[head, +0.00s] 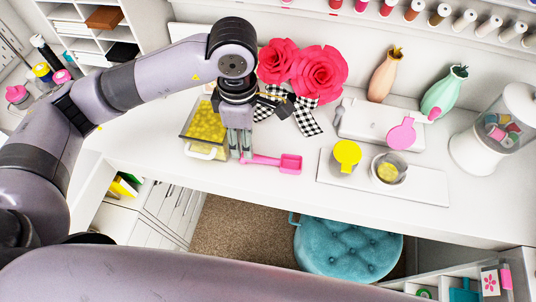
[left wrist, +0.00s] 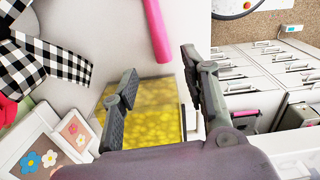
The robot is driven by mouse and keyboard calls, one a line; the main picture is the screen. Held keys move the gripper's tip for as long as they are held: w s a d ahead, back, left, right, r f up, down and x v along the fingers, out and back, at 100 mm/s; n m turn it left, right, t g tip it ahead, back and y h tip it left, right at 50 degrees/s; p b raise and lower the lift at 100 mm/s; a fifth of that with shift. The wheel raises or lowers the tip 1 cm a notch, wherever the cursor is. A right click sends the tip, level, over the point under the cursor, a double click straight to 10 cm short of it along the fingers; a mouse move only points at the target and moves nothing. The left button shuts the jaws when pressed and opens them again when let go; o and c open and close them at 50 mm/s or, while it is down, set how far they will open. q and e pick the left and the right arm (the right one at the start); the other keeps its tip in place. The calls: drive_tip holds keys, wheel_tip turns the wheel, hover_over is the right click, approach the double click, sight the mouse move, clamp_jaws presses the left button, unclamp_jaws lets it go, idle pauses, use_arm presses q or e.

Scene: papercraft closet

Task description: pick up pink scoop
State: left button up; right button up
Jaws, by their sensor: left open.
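The pink scoop (head: 288,164) lies on the white desk near its front edge, its square head to the right and its handle to the left. My left gripper (head: 240,153) points down at the handle end, and its fingers are open. In the left wrist view, a pink bar that looks like the handle (left wrist: 156,32) shows just beyond the gap between the open fingers (left wrist: 161,62). Nothing is visibly held. I cannot tell whether a finger touches the handle. My right gripper is not in view.
A clear tray of yellow pieces (head: 206,126) stands just left of the gripper. Pink paper flowers (head: 318,74) with a checkered bow lie behind. A white board (head: 425,190) with a metal cup is to the right. A teal stool (head: 348,247) stands below the desk.

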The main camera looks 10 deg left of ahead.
sight(269, 161)
use_arm(q)
drive_tip(key=shift+s+f, duration=0.1)
drive_tip(key=shift+f, duration=0.55)
drive_tip(key=shift+f+p, duration=0.25)
drive_tip(key=shift+p, duration=0.1)
drive_tip(key=f, duration=0.1)
drive_tip(key=f+p, duration=0.2)
drive_tip(key=shift+s+a+f, duration=0.15)
drive_tip(key=shift+a+f, duration=0.1)
drive_tip(key=shift+f, duration=0.65)
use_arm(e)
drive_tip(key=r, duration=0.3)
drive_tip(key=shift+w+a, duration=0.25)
use_arm(q)
drive_tip(key=shift+c, duration=0.4)
drive_tip(key=c, duration=0.3)
clamp_jaws()
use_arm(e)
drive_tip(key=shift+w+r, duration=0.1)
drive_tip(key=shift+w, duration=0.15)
